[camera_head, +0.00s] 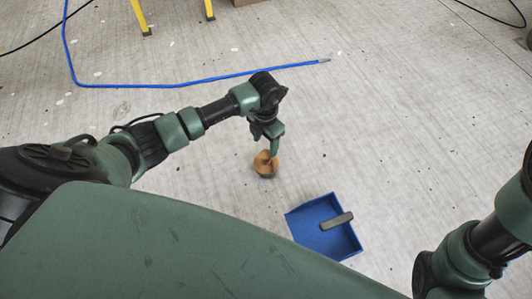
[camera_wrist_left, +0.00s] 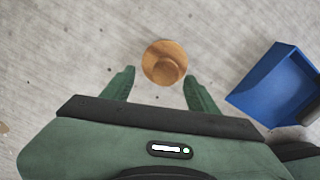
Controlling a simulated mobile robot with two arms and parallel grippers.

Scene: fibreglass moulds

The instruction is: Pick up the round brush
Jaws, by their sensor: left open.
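The round brush (camera_head: 265,164) is a brown, wooden-looking round piece on the floor, below my left gripper in the head view. In the left wrist view the round brush (camera_wrist_left: 165,62) shows from above as a disc with a smaller round knob. My left gripper (camera_head: 271,148) points down at it. In the left wrist view its two green fingers (camera_wrist_left: 159,85) are apart, one on either side of the brush's near edge, with gaps between. Nothing is held. The fingers hide part of the brush in the head view. My right arm shows at the lower right, but its gripper is not seen.
A blue dustpan (camera_head: 313,218) with a grey handle lies on the floor right of the brush; it also shows in the left wrist view (camera_wrist_left: 262,84). A blue hose (camera_head: 185,83) runs across the floor behind. Yellow legs (camera_head: 139,14) stand at the back. Open floor lies to the right.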

